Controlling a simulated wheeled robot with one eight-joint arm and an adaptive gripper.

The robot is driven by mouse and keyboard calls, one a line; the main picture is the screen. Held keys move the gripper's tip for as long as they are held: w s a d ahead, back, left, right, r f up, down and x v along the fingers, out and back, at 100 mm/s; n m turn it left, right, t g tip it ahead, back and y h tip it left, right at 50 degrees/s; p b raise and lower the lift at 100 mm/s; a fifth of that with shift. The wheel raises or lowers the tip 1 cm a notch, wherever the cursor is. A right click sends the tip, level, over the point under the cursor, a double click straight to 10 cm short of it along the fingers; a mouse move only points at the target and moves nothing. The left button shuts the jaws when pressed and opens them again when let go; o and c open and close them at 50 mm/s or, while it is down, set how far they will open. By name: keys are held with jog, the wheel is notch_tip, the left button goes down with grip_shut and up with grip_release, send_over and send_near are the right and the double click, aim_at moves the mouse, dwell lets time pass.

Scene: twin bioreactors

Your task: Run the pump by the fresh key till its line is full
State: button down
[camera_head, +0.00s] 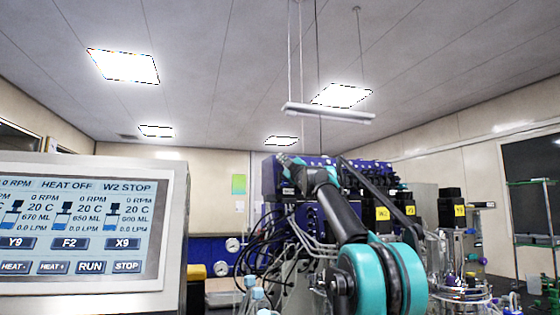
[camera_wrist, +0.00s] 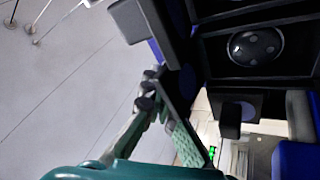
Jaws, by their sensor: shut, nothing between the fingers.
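My gripper (camera_head: 284,159) is at the end of my raised arm, in front of a dark blue bank of pumps (camera_head: 310,215) in the head view. In the wrist view my gripper (camera_wrist: 156,98) is shut and empty, beside dark pump housings. One housing carries a round black disc with small dots, a pump head (camera_wrist: 255,45). I cannot tell whether the fingertips touch anything. A control screen (camera_head: 80,225) at the left shows HEAT OFF, W2 STOP, 0 RPM readings and buttons. I cannot make out a fresh key, or liquid in a pump line.
Black blocks with yellow labels (camera_head: 382,213) stand right of my arm. Dark cables and tubing (camera_head: 262,245) hang left of it. Glass and metal vessels (camera_head: 460,285) stand at the lower right, and a green-framed rack (camera_head: 535,240) is farther right.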

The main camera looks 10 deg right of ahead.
jog(key=shift+s, duration=0.1)
jog(key=shift+s+d+r, duration=0.1)
jog(key=shift+s+r, duration=0.05)
jog(key=shift+s, duration=0.3)
jog(key=shift+s+d+r, duration=0.1)
jog(key=shift+s, duration=0.35)
jog(key=shift+s+d+r, duration=0.15)
jog(key=shift+s+r, duration=0.05)
jog(key=shift+s, duration=0.6)
jog(key=shift+s+d+r, duration=0.15)
jog(key=shift+s+r, duration=0.1)
jog(key=shift+s, duration=0.5)
jog(key=shift+s+d+r, duration=0.15)
jog(key=shift+s+r, duration=0.05)
jog(key=shift+s, duration=0.6)
jog(key=shift+w, duration=0.1)
jog(key=shift+w+a+f, duration=0.15)
jog(key=shift+w+f, duration=0.05)
jog(key=shift+w, duration=0.5)
jog(key=shift+w+a+f, duration=0.1)
jog(key=shift+w+f, duration=0.1)
jog(key=shift+w, duration=0.5)
jog(key=shift+w, duration=0.1)
jog(key=shift+w+a+f, duration=0.1)
jog(key=shift+w, duration=0.2)
jog(key=shift+w+f, duration=0.1)
jog(key=shift+w, duration=0.25)
